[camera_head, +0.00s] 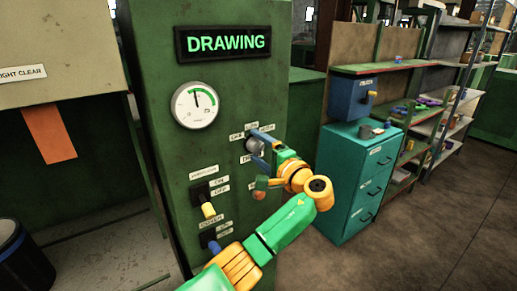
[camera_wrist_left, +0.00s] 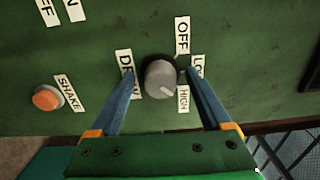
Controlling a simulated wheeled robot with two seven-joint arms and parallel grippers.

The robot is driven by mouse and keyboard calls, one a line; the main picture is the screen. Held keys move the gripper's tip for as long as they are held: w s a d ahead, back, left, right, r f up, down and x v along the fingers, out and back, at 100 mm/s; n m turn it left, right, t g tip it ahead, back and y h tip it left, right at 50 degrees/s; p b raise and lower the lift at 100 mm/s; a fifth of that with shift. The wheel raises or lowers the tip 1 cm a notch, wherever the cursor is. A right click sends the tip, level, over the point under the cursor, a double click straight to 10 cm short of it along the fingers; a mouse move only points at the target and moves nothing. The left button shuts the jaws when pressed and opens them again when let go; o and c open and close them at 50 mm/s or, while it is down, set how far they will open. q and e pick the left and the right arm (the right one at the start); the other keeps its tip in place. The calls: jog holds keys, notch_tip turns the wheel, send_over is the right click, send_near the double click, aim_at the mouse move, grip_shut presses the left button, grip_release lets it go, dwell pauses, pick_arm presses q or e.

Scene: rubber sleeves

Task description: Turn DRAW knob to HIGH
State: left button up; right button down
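The DRAW knob (camera_wrist_left: 158,80) is a round grey knob on the green panel, also visible in the head view (camera_head: 252,147). Its white mark points down and right, toward the HIGH label (camera_wrist_left: 183,98). The OFF label (camera_wrist_left: 182,36) is above right, the LOW label (camera_wrist_left: 196,72) to the right, partly behind a finger, and the DRAW label (camera_wrist_left: 125,68) to the left. My left gripper (camera_wrist_left: 161,76) is open, its blue fingers on either side of the knob with gaps visible. It also shows in the head view (camera_head: 260,149). My right gripper is not in view.
The green display (camera_head: 224,43) reads DRAWING. The gauge (camera_head: 195,105) needle stands nearly upright. An orange SHAKE button (camera_wrist_left: 46,97) sits left of the knob. A teal cabinet (camera_head: 357,178) stands to the right.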

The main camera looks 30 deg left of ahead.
pick_arm(q)
jog(key=b+v, duration=0.3)
jog(key=v, duration=0.4)
